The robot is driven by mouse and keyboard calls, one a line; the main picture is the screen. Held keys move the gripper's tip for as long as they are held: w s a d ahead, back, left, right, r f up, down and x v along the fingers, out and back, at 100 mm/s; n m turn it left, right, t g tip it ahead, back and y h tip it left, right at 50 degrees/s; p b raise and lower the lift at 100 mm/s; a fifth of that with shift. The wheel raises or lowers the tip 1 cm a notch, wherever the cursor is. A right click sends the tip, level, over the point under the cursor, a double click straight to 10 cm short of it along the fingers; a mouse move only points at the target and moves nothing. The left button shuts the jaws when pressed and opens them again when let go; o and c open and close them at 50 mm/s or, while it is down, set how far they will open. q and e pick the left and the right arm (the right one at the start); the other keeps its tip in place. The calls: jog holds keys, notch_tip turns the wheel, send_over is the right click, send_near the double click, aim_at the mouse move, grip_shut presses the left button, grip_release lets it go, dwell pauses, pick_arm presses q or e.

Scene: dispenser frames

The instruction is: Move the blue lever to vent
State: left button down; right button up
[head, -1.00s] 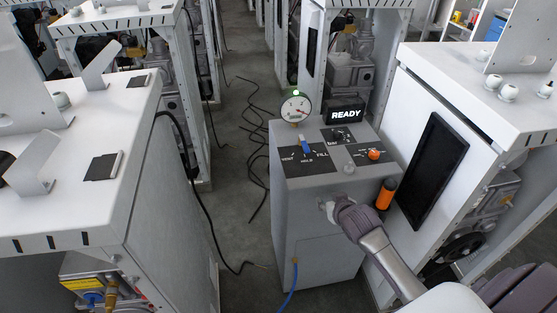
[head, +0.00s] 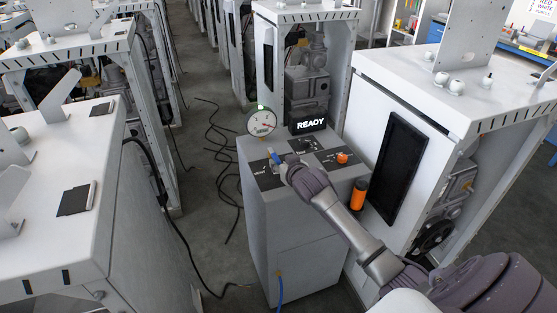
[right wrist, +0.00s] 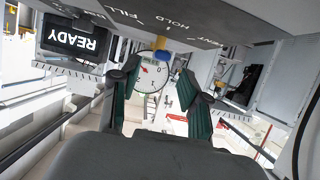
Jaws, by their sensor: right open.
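The blue lever (head: 274,158) stands on the dark VENT/HOLD/FILL plate on top of a grey dispenser cabinet (head: 300,225). Which label it points at is hard to tell. My right gripper (head: 284,167) is at the plate's front, close to the lever and partly covering the labels. In the right wrist view, which is upside down, my right gripper's fingers (right wrist: 160,88) are apart, with nothing between their tips that I can see held. The blue lever (right wrist: 165,56) shows beyond them, roughly between the two. My left gripper is not in view.
A round gauge (head: 262,122) and a READY display (head: 308,125) stand behind the plate. An orange knob (head: 342,158) is to its right, and an orange-handled item (head: 358,196) hangs on the cabinet's side. White frames flank both sides; cables lie on the floor at left.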

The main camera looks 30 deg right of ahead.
aim_at(276, 158)
jog(key=shift+x, duration=1.65)
grip_shut()
